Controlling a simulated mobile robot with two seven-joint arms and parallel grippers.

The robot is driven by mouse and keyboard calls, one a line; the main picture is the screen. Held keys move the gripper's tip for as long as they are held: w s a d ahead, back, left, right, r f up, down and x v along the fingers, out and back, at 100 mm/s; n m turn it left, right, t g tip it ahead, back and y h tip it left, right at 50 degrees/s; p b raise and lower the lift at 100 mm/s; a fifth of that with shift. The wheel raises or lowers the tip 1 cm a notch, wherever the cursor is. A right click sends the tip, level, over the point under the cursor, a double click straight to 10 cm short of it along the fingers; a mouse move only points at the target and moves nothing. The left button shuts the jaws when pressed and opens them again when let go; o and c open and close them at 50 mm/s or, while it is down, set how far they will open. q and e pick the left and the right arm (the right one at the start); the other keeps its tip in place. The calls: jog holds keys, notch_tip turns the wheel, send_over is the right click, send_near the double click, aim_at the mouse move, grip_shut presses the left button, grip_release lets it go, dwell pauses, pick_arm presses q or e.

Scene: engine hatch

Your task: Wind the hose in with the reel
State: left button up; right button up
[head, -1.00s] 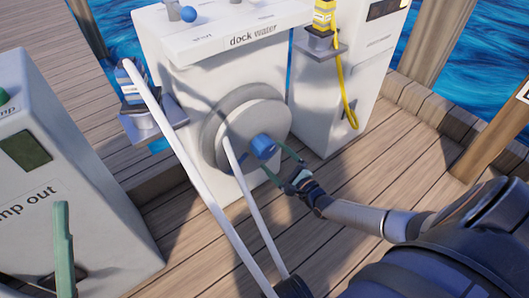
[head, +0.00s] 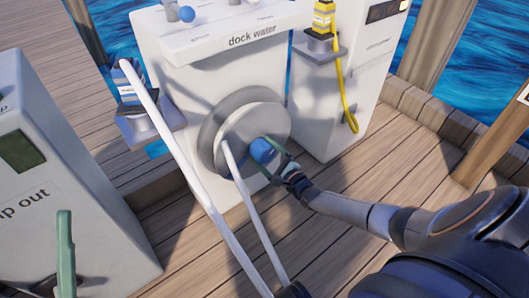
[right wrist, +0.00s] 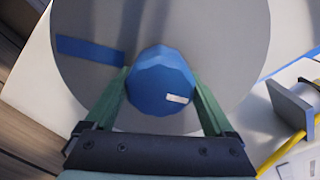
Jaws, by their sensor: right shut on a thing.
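The round grey reel (head: 232,128) is on the front of the white dock water cabinet (head: 180,75). A blue knob (head: 262,150) sticks out from the reel's face. My right gripper (head: 266,158) is shut on the knob; the right wrist view shows the green fingers (right wrist: 160,95) on both sides of the knob (right wrist: 160,80). The white hose (head: 252,205) hangs from the reel to the bottom edge. A thicker white length (head: 180,160) slants from the left holder to the bottom.
A pump out cabinet (head: 50,190) stands at left. Another white cabinet (head: 350,80) with a yellow cord (head: 342,85) stands at right. The plank dock (head: 420,160) is open at right, beside blue water.

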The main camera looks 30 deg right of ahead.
jog(key=c, duration=0.5)
